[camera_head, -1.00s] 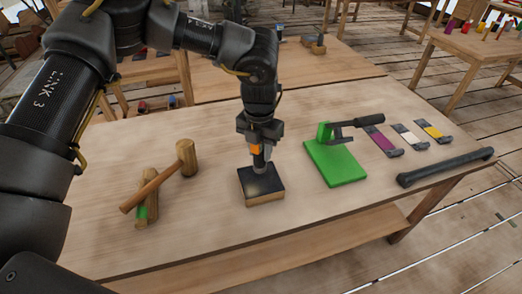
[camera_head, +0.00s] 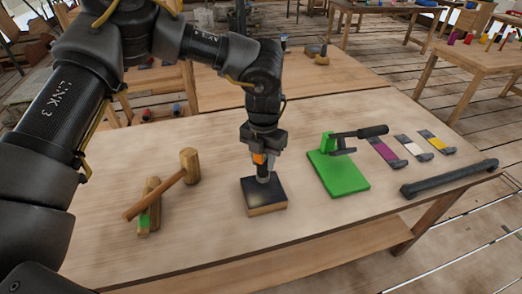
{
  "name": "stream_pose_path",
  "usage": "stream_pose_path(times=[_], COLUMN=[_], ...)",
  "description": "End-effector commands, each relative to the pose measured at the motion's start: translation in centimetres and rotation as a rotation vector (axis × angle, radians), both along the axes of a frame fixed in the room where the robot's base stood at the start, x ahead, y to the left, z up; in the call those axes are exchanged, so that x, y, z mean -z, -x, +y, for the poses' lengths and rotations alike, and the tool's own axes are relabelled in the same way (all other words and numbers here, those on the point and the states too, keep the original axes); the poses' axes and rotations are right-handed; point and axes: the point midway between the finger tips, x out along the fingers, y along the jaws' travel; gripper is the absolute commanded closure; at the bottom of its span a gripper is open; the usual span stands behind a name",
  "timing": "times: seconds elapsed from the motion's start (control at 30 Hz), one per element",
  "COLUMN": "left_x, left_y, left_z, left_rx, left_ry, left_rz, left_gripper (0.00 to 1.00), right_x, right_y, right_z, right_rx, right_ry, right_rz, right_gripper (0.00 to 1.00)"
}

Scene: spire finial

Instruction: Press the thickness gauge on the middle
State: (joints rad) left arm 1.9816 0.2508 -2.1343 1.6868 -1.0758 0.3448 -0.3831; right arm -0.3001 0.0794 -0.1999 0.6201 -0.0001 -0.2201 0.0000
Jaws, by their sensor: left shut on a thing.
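My left gripper (camera_head: 262,160) points straight down above the middle of a square block (camera_head: 250,195) with a dark top and wooden sides. It is shut on a small grey and orange thing, seemingly the thickness gauge (camera_head: 263,174). The gripper hides much of it. Its lower end meets the block's dark top near the middle, though I cannot tell whether it presses or just hovers. A faint pale patch shows on the dark top near it. My right gripper is not in view.
A wooden mallet (camera_head: 189,166) lies across wooden pieces (camera_head: 149,208) on the left. A green plate (camera_head: 340,173) with a dark-handled clamp (camera_head: 360,133) stands right of the block. Several coloured strips (camera_head: 411,147) and a dark bar (camera_head: 449,179) lie farther right. The tabletop (camera_head: 215,235) is clear in front.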

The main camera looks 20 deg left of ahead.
Motion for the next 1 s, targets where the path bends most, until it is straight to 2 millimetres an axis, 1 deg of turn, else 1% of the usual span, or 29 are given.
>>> stream_pose_path(times=[0.2, 0.37, 0.57, 0.8, 1.0], left_x=[0.1, 0.5, 1.7, 3.5, 4.5], left_y=[0.0, 0.0, 0.0, -0.1, -0.2], left_z=[0.0, 0.0, 0.0, 0.0, 0.0], left_rx=[0.0, 0.0, -0.001, -0.002, -0.001], left_ry=[0.0, 0.0, 0.001, 0.0, 0.001], left_rz=[0.0, 0.0, 0.001, -0.001, -0.001], left_gripper=[0.95, 0.95, 0.95, 0.95, 0.95], right_x=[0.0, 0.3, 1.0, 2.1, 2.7], right_y=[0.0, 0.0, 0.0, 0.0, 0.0], right_z=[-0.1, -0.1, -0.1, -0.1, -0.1], right_rx=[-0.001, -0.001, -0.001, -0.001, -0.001], right_ry=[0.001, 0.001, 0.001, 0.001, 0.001], right_rz=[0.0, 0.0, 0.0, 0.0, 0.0], right_gripper=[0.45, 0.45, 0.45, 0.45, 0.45])
